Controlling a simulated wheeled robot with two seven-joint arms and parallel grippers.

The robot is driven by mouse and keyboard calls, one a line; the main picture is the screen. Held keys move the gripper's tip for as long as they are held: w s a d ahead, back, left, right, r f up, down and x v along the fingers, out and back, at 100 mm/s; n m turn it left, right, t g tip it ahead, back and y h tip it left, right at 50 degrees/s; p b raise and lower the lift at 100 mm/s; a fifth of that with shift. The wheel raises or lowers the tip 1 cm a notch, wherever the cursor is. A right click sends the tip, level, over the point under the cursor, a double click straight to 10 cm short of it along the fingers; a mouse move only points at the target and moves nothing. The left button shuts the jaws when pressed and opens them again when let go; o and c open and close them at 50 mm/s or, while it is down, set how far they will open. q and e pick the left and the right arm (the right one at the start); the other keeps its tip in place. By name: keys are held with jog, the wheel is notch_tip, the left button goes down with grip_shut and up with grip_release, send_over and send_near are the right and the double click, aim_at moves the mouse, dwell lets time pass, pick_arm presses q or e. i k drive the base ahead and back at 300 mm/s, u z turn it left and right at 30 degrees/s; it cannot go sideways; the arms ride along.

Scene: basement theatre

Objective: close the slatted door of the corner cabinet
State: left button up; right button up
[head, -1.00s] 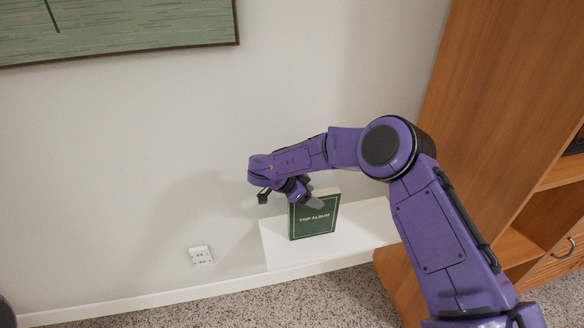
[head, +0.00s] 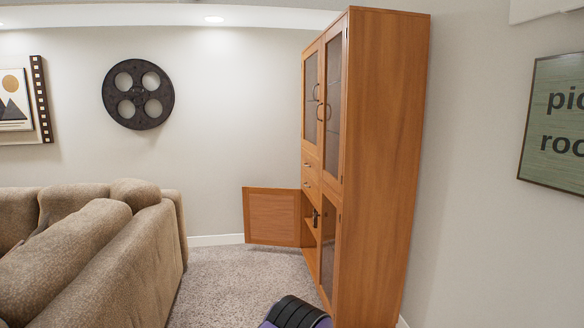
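A tall wooden corner cabinet (head: 383,150) stands against the wall, right of centre in the head view. Its slatted door (head: 272,216) at the lower left stands wide open, swung out to the left of the cabinet. The lower compartment behind it is partly visible, with a shelf and a small dark object inside. The door's slats are too fine to make out here. Neither of my grippers is in view. Only a black and purple part of my body shows at the bottom edge, apart from the door.
A brown sofa (head: 100,250) fills the lower left. Carpet (head: 222,285) lies free between the sofa and the cabinet. Upper glass doors (head: 323,95) and drawers (head: 311,172) on the cabinet look shut. A film reel (head: 138,94) hangs on the back wall.

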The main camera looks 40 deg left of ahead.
aim_at(272, 217)
jog(key=u, duration=1.75)
jog(key=i, duration=3)
jog(key=z, duration=2.75)
jog(key=k, duration=0.4)
jog(key=u, duration=1.2)
